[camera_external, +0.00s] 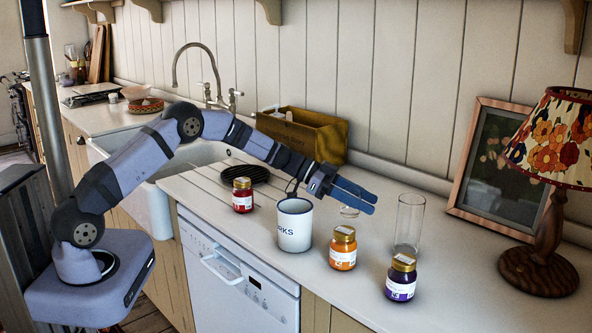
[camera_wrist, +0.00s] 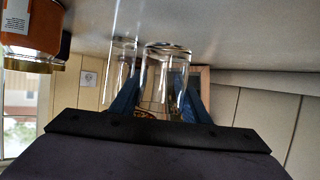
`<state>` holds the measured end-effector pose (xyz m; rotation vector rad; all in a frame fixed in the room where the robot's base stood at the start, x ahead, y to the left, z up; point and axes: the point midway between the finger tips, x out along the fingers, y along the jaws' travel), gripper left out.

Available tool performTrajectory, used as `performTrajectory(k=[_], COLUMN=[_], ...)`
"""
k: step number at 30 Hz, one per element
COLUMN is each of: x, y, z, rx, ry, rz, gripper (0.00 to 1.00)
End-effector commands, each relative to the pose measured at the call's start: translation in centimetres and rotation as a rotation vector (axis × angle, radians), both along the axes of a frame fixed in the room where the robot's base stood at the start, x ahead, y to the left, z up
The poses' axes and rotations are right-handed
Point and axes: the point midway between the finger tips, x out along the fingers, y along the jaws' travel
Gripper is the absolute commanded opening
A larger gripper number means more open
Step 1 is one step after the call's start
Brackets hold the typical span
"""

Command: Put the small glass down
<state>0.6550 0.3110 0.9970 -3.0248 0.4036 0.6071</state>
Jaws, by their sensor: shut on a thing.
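My gripper (camera_external: 354,194) reaches over the counter from the left, with its blue fingers shut on the small clear glass (camera_external: 349,212). In the external view only a low part of the glass shows below the fingers, which hide the rest. In the wrist view the small glass (camera_wrist: 164,62) sits between the two fingers (camera_wrist: 160,95), and the picture is upside down, with the counter at the top. I cannot tell whether its base touches the counter.
A tall clear glass (camera_external: 409,222) stands just right of my gripper. A white mug (camera_external: 294,226), an orange-labelled jar (camera_external: 343,250), a purple-labelled jar (camera_external: 401,279) and a red jar (camera_external: 242,196) stand nearby. A lamp (camera_external: 546,240) and a picture frame (camera_external: 464,190) are at the right.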

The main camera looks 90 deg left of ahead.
Motion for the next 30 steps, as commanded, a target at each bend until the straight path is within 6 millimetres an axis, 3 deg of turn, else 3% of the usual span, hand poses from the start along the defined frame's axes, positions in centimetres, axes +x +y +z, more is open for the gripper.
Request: performTrajectory(k=[7,17,29,30], x=[0.0,0.0,0.0,0.0], y=[0.0,0.0,0.0,0.0], z=[-0.5,-3.8,-4.2,-4.2], rx=[0.0,-0.001,0.001,0.001], ry=[-0.001,0.0,-0.001,-0.001], rz=[0.001,0.0,0.001,0.001], gripper=[0.16,0.16,0.16,0.47])
